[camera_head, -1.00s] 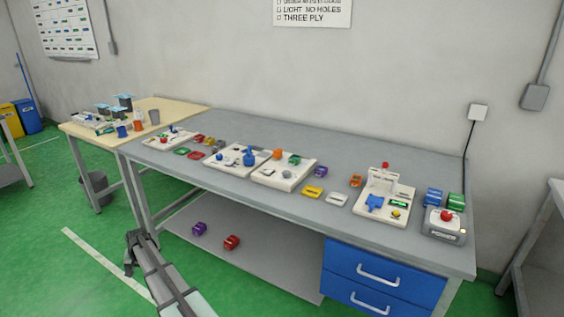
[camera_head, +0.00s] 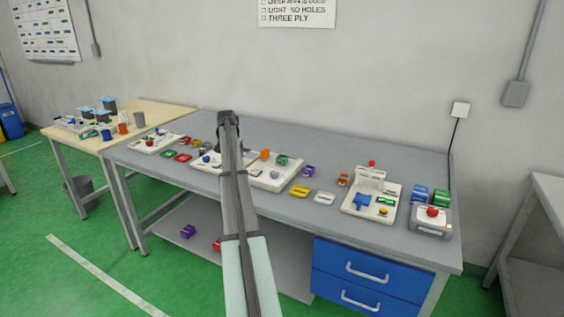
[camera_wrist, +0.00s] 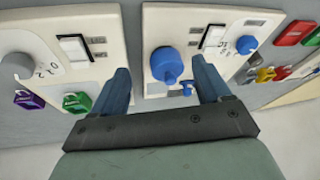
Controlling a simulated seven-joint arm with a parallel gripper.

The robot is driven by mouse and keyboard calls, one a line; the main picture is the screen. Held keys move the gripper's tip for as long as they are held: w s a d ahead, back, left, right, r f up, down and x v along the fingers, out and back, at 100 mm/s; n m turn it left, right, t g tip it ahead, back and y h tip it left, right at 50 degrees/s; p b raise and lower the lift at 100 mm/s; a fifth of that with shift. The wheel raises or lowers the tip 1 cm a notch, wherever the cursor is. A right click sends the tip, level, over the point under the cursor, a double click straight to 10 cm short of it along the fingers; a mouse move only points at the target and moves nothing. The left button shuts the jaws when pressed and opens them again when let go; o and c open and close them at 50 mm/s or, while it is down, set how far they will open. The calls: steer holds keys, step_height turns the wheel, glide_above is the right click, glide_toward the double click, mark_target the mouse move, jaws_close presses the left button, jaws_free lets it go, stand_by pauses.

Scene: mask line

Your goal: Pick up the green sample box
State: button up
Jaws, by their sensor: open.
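Several green things are in view, and I cannot tell for certain which is the sample box. A green box (camera_head: 441,198) stands at the table's right end, beside a blue box (camera_head: 419,194). A small green block (camera_head: 282,160) sits on a white panel (camera_head: 268,183) mid-table; a green block with pale lettering (camera_wrist: 77,102) shows left of my fingers in the wrist view. A flat green piece (camera_head: 166,154) lies further left. My gripper (camera_head: 228,119) is over the table's middle. In the wrist view it (camera_wrist: 163,82) is open and empty, with a blue knob (camera_wrist: 167,65) beyond its fingers.
Yellow (camera_head: 300,190) and purple (camera_head: 308,171) pieces lie between panels. The table's back strip is clear.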

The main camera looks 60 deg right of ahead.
steer(key=m+g, duration=0.2)
glide_toward(282, 157)
steer(key=x, duration=0.8)
steer(key=shift+d+f, duration=0.1)
steer(key=shift+f, duration=0.2)
steer(key=shift+h, duration=0.3)
steer(key=c, duration=1.1)
steer(key=shift+r, duration=0.1)
steer(key=shift+c, duration=0.2)
